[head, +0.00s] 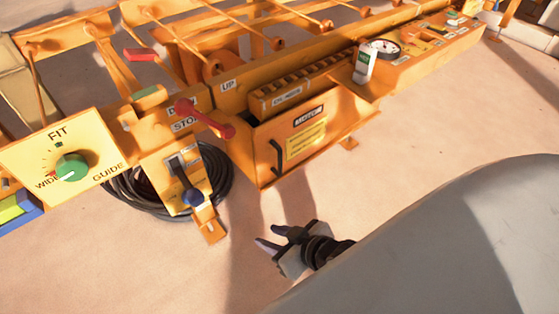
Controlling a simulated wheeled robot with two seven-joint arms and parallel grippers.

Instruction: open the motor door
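The motor door (327,150) is the orange front panel of the press's box, with a "MOTOR" label and a yellow notice. It looks closed. Its black upright handle (276,156) is near the panel's left edge. My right gripper (272,238) is below the handle in the picture, apart from door and handle. Its two fingers are spread with nothing between them and point left. My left gripper is not in view.
A red-knobbed lever (210,120) sticks out just left of the door. A blue-knobbed lever (190,188), a coiled black hose (130,192) and a yellow dial panel (62,160) are further left. A round gauge (384,48) sits above. The sandy floor before the door is clear.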

